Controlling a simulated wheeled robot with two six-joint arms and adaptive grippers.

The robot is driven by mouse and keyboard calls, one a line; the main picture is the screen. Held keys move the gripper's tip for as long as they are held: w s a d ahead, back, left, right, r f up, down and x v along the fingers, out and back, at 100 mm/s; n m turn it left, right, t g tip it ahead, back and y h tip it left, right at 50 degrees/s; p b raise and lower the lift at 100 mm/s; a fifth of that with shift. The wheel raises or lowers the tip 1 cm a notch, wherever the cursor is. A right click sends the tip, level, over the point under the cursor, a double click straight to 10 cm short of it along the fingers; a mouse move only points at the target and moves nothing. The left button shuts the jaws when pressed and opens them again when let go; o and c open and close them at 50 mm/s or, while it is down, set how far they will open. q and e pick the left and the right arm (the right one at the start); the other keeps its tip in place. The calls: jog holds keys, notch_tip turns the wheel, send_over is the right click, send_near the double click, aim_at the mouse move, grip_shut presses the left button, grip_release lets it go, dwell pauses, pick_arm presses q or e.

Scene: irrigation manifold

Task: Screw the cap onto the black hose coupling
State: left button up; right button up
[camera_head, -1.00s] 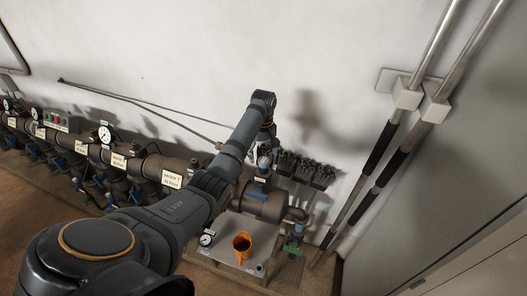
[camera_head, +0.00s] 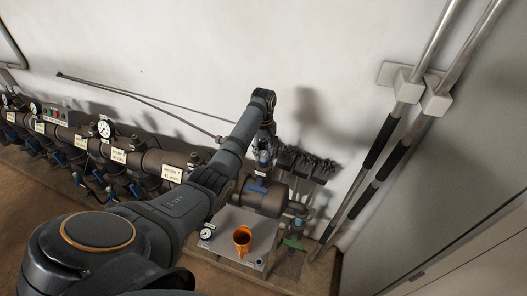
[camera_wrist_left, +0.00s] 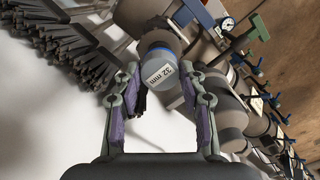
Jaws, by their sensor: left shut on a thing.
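In the left wrist view, my left gripper (camera_wrist_left: 163,82) has its two purple-grey fingers on either side of a grey cap (camera_wrist_left: 158,67) with a white "32 mm" label, shut on it. A blue band and grey, rounded pipe parts show just beyond the cap. I cannot tell whether the cap touches the fitting behind it. A black hose coupling cannot be clearly picked out. In the head view, my left gripper (camera_head: 265,148) points down by the wall above the manifold's right end, mostly hidden by its own wrist. My right gripper is out of view.
The brown manifold pipe (camera_head: 150,162) with gauges and blue valves runs along the wall. Dark brushes (camera_head: 318,168) hang to the right. Long-handled poles (camera_head: 392,150) lean on the wall.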

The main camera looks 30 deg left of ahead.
pick_arm(q)
jog(key=shift+c, duration=1)
jog(key=o, duration=0.6)
jog(key=shift+c, duration=0.2)
jog(key=c, duration=0.7)
jog(key=shift+r+m+p, duration=0.2)
jog(key=shift+m+p, duration=0.3)
jog(key=shift+p, duration=0.15)
grip_shut()
jog(key=m, duration=0.2)
jog(key=shift+f+m, duration=0.2)
jog(key=shift+m, duration=0.6)
jog(key=m, duration=0.3)
jog(key=shift+m, duration=0.8)
